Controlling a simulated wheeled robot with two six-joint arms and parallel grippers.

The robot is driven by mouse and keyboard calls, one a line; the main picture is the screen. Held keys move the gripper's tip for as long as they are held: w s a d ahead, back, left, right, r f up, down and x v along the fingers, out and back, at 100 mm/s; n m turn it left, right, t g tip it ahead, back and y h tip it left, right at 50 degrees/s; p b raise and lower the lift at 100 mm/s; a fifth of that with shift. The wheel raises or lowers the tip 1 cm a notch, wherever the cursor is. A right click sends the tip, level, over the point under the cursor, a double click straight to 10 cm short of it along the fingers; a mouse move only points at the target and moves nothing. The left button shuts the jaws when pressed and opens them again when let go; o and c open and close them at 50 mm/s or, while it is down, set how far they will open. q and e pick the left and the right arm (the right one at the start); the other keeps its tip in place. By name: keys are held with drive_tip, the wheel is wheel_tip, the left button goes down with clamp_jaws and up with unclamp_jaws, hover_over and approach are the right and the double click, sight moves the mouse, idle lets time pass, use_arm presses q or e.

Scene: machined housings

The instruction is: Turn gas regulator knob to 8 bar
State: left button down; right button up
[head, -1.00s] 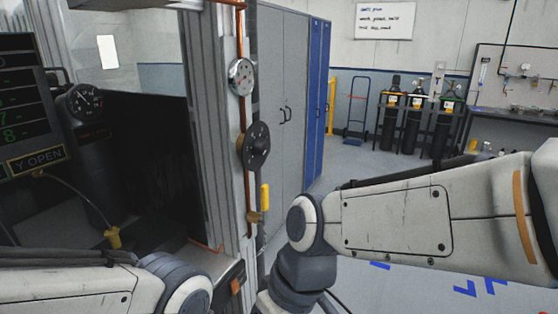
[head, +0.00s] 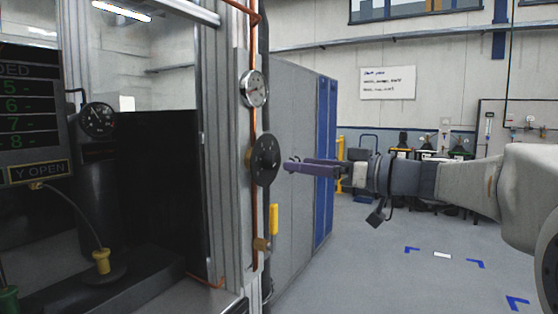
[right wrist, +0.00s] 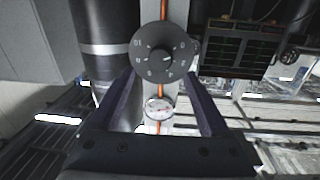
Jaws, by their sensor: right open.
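The regulator knob (head: 265,160) is a dark round dial with pale markings, mounted on a copper pipe. It also shows face-on and upside down in the right wrist view (right wrist: 161,53); its exact setting is too small to read. A round white pressure gauge (head: 254,89) sits above it on the same pipe and also shows in the right wrist view (right wrist: 158,108). My right gripper (head: 289,164) points left at the knob, a little short of its face. In the right wrist view its two fingers (right wrist: 160,80) are open and empty, spread to either side of the knob. My left gripper is out of view.
A black gauge (head: 97,120) and a status screen (head: 31,120) are at the left in the machine. A yellow handle (head: 273,219) hangs below the knob. Grey and blue lockers (head: 290,215) stand behind. The floor at right is open.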

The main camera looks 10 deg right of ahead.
sight(277, 162)
drive_tip(key=p+x, duration=0.1)
drive_tip(key=x, duration=0.3)
drive_tip(key=shift+w+a+r, duration=0.1)
drive_tip(key=shift+w+a, duration=0.05)
drive_tip(key=shift+a, duration=0.1)
drive_tip(key=shift+w+a+p, duration=0.3)
drive_tip(key=shift+w+a, duration=0.15)
drive_tip(key=shift+a, duration=0.05)
clamp_jaws()
drive_tip(key=shift+f, duration=0.2)
